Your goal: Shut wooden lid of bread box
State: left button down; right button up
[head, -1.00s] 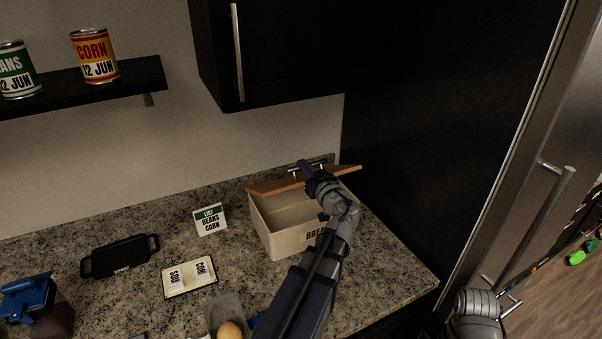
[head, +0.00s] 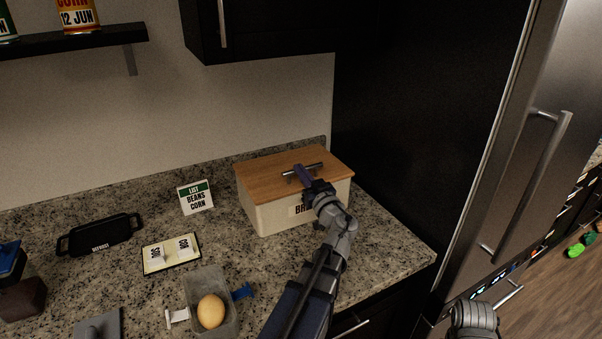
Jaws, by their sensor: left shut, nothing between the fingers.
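The bread box (head: 267,217) is a cream box at the right end of the granite counter, its printed label partly hidden by my left arm. Its wooden lid (head: 268,176) lies flat across the top of the box, with a dark bar handle near its middle. My left gripper (head: 301,171) is shut and empty, at the lid's top by the handle; whether it touches the lid is hard to tell. Part of my right arm shows at the bottom right, but its fingers are not in view.
Left of the box stand a list card (head: 196,198), a black tray (head: 100,236), a two-card holder (head: 171,253) and a clear container (head: 226,286) holding an egg-like item (head: 211,311). A dark cabinet (head: 270,30) hangs above; a steel fridge (head: 505,150) is at right.

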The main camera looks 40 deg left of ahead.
pick_arm(q)
jog(key=shift+s+d+f, duration=0.25)
jog(key=shift+f, duration=0.2)
jog(key=shift+r, duration=0.1)
notch_tip(320, 180, up, 5)
jog(key=p, duration=0.4)
jog(key=s+d+f+b, duration=0.4)
jog(key=d+f+b, duration=0.1)
jog(key=d, duration=0.3)
jog(key=shift+f, duration=0.35)
jog(key=shift+s+d, duration=0.15)
